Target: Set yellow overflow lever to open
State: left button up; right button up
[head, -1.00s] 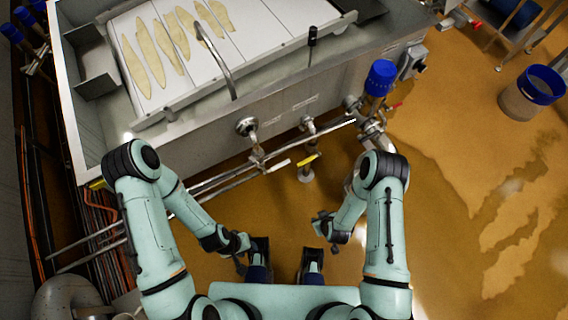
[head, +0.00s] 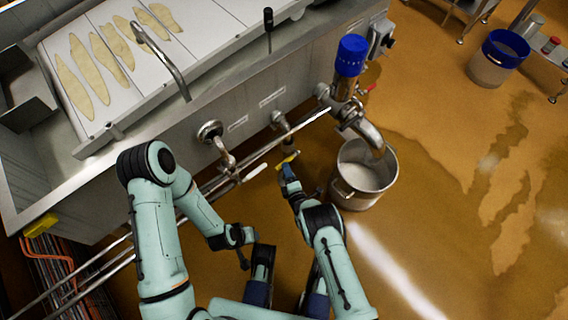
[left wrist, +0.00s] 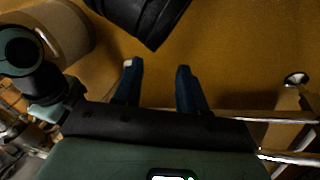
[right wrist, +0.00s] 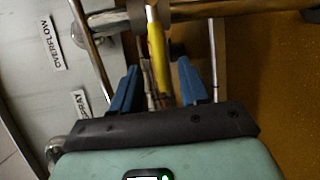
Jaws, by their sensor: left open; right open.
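The yellow overflow lever (head: 289,159) sits on a pipe low on the front of the steel vat. My right gripper (head: 286,174) is right at the lever in the head view, covering part of it. In the right wrist view the yellow lever (right wrist: 156,48) runs lengthwise between the two blue fingers of the open right gripper (right wrist: 158,62). A gap shows on each side, and I cannot tell if either finger touches it. My left gripper (left wrist: 158,68) is open and empty, low over the floor and away from the lever.
A white-handled valve (head: 253,172) and long horizontal pipes lie left of the lever. A steel pot (head: 340,188) stands close on the right, below the blue-topped outlet (head: 351,56). An OVERFLOW label (right wrist: 52,42) is on the vat wall.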

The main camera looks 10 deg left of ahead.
jog(key=b+x, duration=0.1)
jog(key=x, duration=0.3)
jog(key=shift+f+b, duration=0.15)
jog(key=shift+b, duration=0.15)
jog(key=shift+w+a, duration=0.2)
jog(key=shift+w, duration=0.3)
pick_arm(q)
jog(key=f, duration=0.1)
jog(key=a+f, duration=0.1)
jog(key=f, duration=0.1)
jog(key=shift+s+a+f, duration=0.15)
jog(key=shift+a+f, duration=0.05)
jog(key=shift+f, duration=0.1)
pick_arm(e)
grip_shut()
